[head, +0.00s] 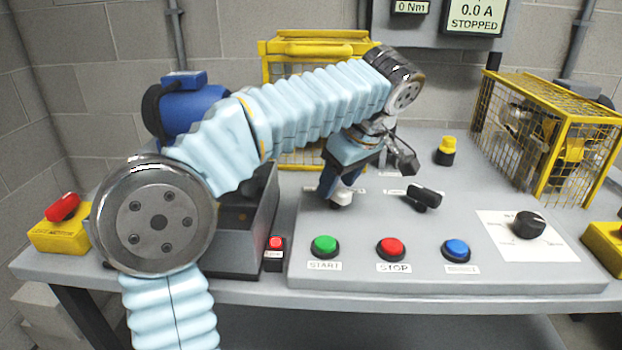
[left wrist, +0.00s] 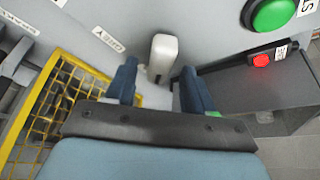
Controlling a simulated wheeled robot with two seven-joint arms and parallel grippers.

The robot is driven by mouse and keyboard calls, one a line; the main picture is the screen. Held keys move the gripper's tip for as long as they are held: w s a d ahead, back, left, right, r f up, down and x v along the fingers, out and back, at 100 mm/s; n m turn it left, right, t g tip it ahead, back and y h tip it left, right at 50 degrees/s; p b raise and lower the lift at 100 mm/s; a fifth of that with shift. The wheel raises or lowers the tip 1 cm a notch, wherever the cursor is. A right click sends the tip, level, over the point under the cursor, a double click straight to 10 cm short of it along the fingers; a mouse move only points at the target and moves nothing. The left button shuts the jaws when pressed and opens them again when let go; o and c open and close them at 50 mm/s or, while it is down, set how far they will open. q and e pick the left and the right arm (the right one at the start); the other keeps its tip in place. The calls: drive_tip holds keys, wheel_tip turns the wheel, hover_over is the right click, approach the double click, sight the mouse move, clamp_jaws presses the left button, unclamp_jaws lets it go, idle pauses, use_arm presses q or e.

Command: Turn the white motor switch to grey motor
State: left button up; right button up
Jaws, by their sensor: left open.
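The white switch (head: 342,198) stands on the grey control panel (head: 330,270), mostly hidden behind my left gripper (head: 338,190) in the head view. In the left wrist view its white handle (left wrist: 162,53) shows upright, just beyond and between the fingertips. My left gripper (left wrist: 158,85) is open, with one blue finger on each side of the handle line; I cannot tell if either touches it. A small label (left wrist: 107,38) lies left of the handle; its lettering is hard to read. My right gripper is not in view.
A black lever switch (head: 424,197) and black knob (head: 529,225) are to the right. Green (head: 324,246), red (head: 390,248) and blue (head: 455,249) buttons line the front. Yellow cages stand behind (head: 318,45) and right (head: 560,130). A blue motor (head: 188,108) is left.

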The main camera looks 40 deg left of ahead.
use_arm(q)
drive_tip(key=shift+a+f, duration=0.1)
drive_tip(key=shift+f, duration=0.3)
drive_tip(key=shift+c, duration=0.4)
clamp_jaws()
